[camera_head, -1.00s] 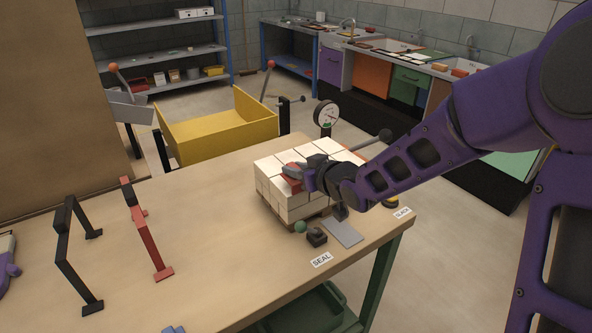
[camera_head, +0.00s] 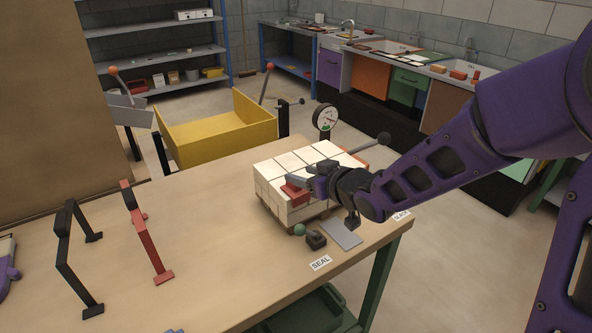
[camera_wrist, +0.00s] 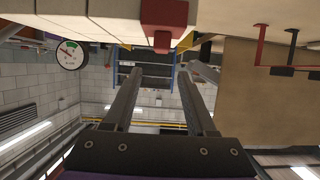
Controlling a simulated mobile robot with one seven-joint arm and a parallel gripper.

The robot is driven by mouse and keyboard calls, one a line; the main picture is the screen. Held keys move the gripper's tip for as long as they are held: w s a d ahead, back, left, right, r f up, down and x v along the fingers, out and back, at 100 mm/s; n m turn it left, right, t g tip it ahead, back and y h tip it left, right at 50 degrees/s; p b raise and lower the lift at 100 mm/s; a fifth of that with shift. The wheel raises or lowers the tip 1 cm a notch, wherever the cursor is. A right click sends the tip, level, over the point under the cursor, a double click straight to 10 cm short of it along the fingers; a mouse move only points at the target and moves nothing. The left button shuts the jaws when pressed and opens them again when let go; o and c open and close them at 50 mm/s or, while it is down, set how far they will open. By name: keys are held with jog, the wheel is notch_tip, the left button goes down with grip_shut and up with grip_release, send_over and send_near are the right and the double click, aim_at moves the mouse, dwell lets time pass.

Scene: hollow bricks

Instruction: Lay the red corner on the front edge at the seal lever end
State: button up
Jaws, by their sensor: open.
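The red corner (camera_head: 295,193) lies on the front upper edge of the white block stack (camera_head: 283,215), near the stack's left front corner. This is the end by the green-knobbed lever (camera_head: 299,230) and the SEAL label (camera_head: 321,263). My gripper (camera_head: 308,183) is just behind and right of the red corner, low over the stack top. In the wrist view, the red corner (camera_wrist: 163,22) shows at the top, beyond and apart from my open, empty fingers (camera_wrist: 158,72). The corner's far side is hidden.
A round gauge (camera_head: 326,117) and a dark-knobbed lever (camera_head: 384,139) stand behind the stack. A black block (camera_head: 316,239) and grey plate (camera_head: 342,234) are in front. Black (camera_head: 63,245) and red (camera_head: 149,245) frames stand left. The table between is clear.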

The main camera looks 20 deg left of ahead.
jog(key=p+v, duration=0.1)
jog(key=v, duration=0.7)
jog(key=shift+p, duration=0.4)
jog(key=shift+d+r, duration=0.1)
jog(key=shift+r, duration=0.05)
